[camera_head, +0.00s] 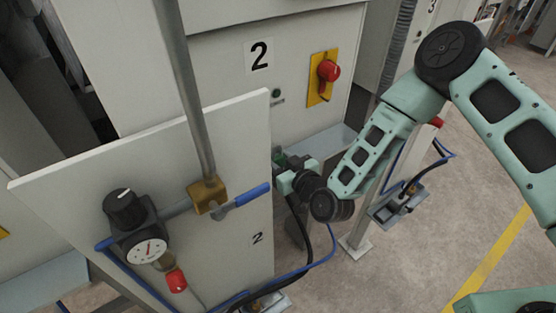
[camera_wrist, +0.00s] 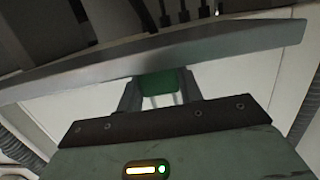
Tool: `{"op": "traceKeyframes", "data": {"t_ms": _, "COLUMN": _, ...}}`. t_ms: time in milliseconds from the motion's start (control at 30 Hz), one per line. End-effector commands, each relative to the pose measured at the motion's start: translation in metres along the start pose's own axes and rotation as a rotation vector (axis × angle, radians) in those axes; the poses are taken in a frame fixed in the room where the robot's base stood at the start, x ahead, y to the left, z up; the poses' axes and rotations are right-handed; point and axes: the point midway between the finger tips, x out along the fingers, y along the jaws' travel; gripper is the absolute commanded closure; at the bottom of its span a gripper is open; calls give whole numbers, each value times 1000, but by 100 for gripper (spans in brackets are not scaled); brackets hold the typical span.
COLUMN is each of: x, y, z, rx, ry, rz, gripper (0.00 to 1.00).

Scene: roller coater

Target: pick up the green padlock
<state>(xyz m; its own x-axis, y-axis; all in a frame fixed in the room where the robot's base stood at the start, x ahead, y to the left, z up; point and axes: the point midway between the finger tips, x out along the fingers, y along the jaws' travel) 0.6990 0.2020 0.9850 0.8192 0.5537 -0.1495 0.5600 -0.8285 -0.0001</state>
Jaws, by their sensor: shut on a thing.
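The green padlock (camera_wrist: 160,84) shows in the wrist view as a green block between the two fingers of my gripper (camera_wrist: 161,92). My gripper is shut on it. The padlock's upper part is cut off from view by a grey ledge. In the head view my gripper (camera_head: 284,165) is beside the right edge of the white panel, in front of the cabinet marked 2. A small dark green patch of the padlock (camera_head: 279,159) shows there, mostly hidden by the panel and my gripper.
The white panel (camera_head: 60,205) bears a pressure gauge (camera_head: 147,251) and a brass valve with a blue lever (camera_head: 240,195). A grey pipe (camera_head: 185,80) rises from it. A red rotary switch (camera_head: 327,71) is on the cabinet. The grey ledge (camera_wrist: 230,42) is close above my fingers.

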Motion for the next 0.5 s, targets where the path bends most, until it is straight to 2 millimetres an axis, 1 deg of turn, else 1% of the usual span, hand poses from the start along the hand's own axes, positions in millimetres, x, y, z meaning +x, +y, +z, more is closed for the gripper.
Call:
{"op": "traceKeyframes", "data": {"t_ms": 167, "x": 0, "y": 0, "z": -5, "rx": 0, "ry": 2, "rz": 1, "gripper": 89}}
{"op": "traceKeyframes", "data": {"t_ms": 267, "x": -1, "y": 0, "z": -12, "rx": 0, "ry": 4, "rz": 0, "gripper": 89}}
{"op": "traceKeyframes", "data": {"t_ms": 367, "x": -3, "y": 1, "z": -24, "rx": -1, "ry": 4, "rz": 1, "gripper": 89}}
{"op": "traceKeyframes", "data": {"t_ms": 500, "x": -6, "y": 0, "z": -48, "rx": -3, "ry": 6, "rz": 0, "gripper": 89}}
